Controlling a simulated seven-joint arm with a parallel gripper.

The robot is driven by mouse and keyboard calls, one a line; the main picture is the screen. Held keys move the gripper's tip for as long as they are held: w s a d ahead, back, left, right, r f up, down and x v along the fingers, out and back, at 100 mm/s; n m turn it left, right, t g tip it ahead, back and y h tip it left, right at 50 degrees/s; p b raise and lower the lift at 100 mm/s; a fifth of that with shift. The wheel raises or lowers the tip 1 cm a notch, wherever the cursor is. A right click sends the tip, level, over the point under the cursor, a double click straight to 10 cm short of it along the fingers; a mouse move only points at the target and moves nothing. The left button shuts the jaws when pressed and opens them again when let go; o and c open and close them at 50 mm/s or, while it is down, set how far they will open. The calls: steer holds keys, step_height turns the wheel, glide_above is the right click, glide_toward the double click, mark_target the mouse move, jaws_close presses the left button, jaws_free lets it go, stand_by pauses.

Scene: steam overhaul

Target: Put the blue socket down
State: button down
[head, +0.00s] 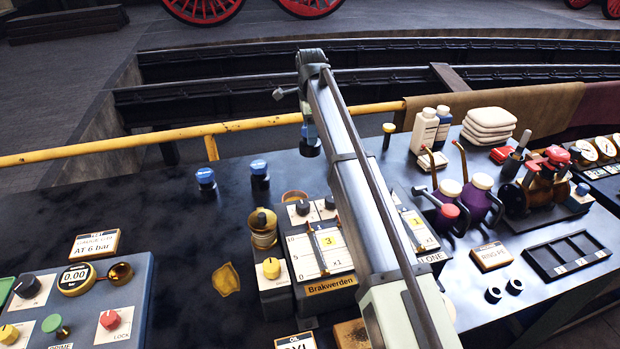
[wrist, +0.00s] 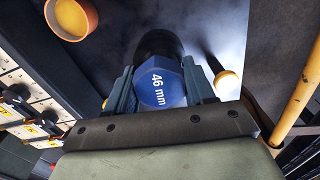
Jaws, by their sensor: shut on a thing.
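The blue socket (wrist: 162,85), marked "46 mm" on its blue top, is between the two fingers of my gripper (wrist: 161,88) in the wrist view. Its dark lower body shows behind the blue top. In the head view my gripper (head: 308,128) points down near the back of the bench, with the dark end of the held socket (head: 310,149) below it. It looks upright. I cannot tell whether its bottom touches the bench. Two other blue-topped sockets stand to the left, one (head: 205,179) farther out and one (head: 259,169) nearer.
An orange-rimmed cup (wrist: 72,16) is at upper left in the wrist view. A yellow-topped post (head: 388,130) stands right of the gripper. A yellow rail (head: 140,146) runs behind the bench (head: 150,215). White and blue bottles (head: 424,130) stand farther right. Bare bench lies around the left sockets.

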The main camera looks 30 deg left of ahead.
steer(key=shift+w+n, duration=0.1)
steer(key=shift+n, duration=0.4)
steer(key=shift+f, duration=4.95)
steer(key=shift+f, duration=0.1)
steer(key=shift+c, duration=2)
jaws_free()
step_height(320, 180, up, 12)
steer(key=shift+r, duration=0.1)
